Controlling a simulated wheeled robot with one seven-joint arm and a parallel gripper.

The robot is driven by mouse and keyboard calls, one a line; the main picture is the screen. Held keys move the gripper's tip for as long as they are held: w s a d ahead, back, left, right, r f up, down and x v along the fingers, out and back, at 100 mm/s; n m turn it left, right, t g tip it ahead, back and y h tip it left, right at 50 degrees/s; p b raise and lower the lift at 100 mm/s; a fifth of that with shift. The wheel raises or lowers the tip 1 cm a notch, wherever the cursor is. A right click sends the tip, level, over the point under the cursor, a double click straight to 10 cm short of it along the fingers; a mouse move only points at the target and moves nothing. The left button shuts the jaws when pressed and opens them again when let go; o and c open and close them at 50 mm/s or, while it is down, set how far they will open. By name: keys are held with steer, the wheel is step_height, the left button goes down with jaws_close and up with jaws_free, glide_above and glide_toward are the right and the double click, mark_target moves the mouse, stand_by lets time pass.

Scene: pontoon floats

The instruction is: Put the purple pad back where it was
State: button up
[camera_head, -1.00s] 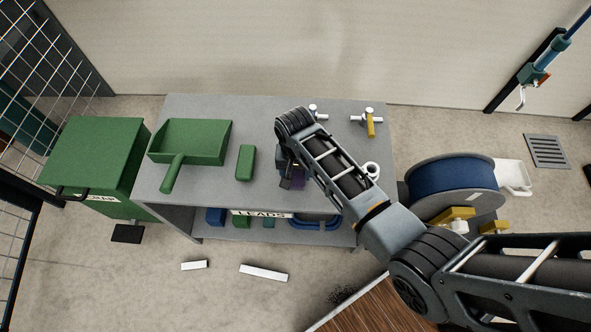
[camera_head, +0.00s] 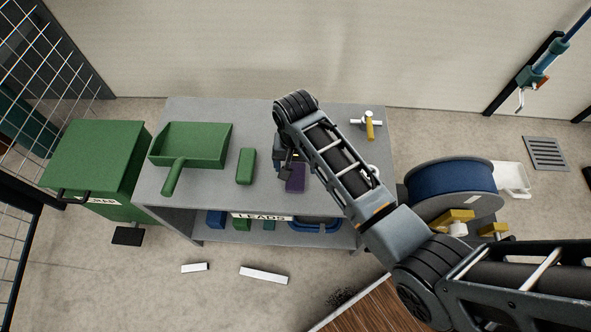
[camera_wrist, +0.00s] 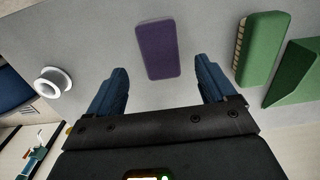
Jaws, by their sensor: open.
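The purple pad (camera_head: 295,178) lies flat on the grey workbench top (camera_head: 222,208), near its front edge and right of the green block. It also shows whole in the wrist view (camera_wrist: 158,50), just beyond and between the fingertips. My gripper (camera_wrist: 158,82) is open and empty, with its two blue fingers wide apart on either side of the pad's line. In the head view my gripper (camera_head: 285,168) is mostly hidden behind my wrist, beside the pad's left side.
A green block (camera_head: 246,166) and a green scoop (camera_head: 190,146) lie left of the pad. A white-and-yellow valve (camera_head: 369,125) stands at the back right. A white ring-shaped piece (camera_wrist: 53,82) is off to one side. A shelf labelled LEADS (camera_head: 262,216) lies below.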

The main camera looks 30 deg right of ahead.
mark_target(295, 176)
step_height(295, 176, up, 6)
stand_by(0.4)
steer(key=s+d+f+n+t, duration=0.1)
steer(key=s+f+n+t, duration=0.15)
steer(key=s, duration=0.65)
steer(key=s+f+n+t, duration=0.1)
steer(key=s+t, duration=0.3)
steer(key=s, duration=0.4)
steer(key=s+r+n+t, duration=0.1)
steer(key=s+r+t, duration=0.1)
steer(key=s+r, duration=0.3)
steer(key=s+r+n+t, duration=0.1)
steer(key=s+r+t, duration=0.2)
steer(key=r, duration=0.9)
steer(key=s+r+n+t, duration=0.1)
steer(key=s+r+t, duration=0.2)
steer(key=s+r, duration=0.5)
steer(key=shift+a+r+n, duration=0.35)
steer(key=shift+a+r, duration=0.05)
steer(key=shift+s, duration=0.1)
